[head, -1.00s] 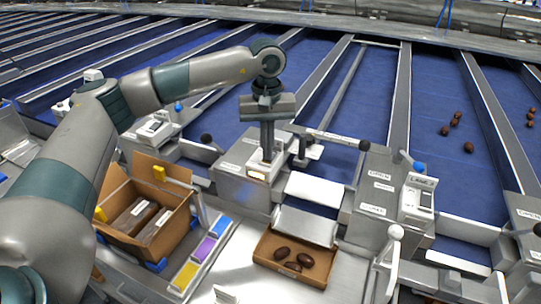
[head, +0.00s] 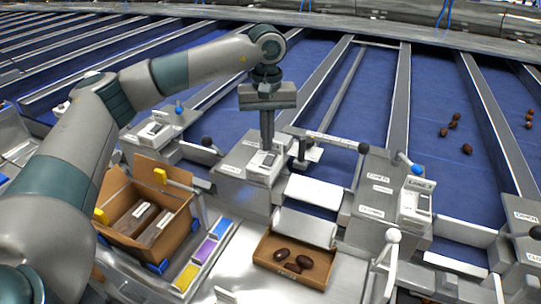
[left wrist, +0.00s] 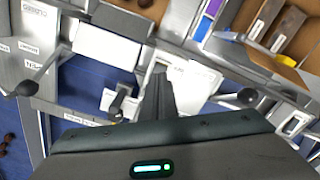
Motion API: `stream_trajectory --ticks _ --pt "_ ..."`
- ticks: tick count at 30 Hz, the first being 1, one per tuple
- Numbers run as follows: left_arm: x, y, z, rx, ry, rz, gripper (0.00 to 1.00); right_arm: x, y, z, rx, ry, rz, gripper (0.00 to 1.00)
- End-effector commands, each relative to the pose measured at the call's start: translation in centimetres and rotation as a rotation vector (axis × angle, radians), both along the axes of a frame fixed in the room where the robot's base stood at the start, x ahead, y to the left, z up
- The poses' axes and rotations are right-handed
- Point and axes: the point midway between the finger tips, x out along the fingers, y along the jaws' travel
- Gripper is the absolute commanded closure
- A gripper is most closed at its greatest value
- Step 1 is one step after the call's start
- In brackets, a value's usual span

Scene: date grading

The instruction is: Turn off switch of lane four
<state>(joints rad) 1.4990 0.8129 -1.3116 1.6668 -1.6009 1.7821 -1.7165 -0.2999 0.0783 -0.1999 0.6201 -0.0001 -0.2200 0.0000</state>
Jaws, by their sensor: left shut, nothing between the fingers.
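My left gripper (head: 267,147) points straight down, shut and empty, over the grey control box (head: 232,168) in the middle of the head view. Its tips are at or just above the small switch unit (head: 262,163) on that box; I cannot tell whether they touch. The fingers hide part of the unit, and its lane label and switch position are not readable. In the left wrist view the shut fingers (left wrist: 157,98) show end-on near the centre. My right gripper is not in view.
A similar unit with a blue knob (head: 417,169) stands at right, and another (head: 155,130) at left. An open carton (head: 178,218) is at lower left. A shallow box of dates (head: 262,250) lies in front.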

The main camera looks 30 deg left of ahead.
Motion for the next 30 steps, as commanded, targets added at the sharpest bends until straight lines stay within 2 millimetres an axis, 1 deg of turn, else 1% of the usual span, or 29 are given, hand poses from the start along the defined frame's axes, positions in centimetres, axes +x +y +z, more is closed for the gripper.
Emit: stream_trajectory --ticks 1,6,12,30 --pt "0.0 0.0 0.5 0.0 -0.001 0.0 1.0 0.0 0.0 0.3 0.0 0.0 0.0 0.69" --pt "0.0 0.0 1.7 0.0 -0.001 0.0 1.0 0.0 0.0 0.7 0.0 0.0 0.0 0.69" --pt "0.0 0.0 2.7 -0.001 -0.001 0.0 1.0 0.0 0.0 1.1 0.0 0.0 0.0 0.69" --pt "0.0 0.0 2.9 -0.001 -0.001 0.0 1.0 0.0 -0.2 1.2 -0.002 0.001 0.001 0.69"
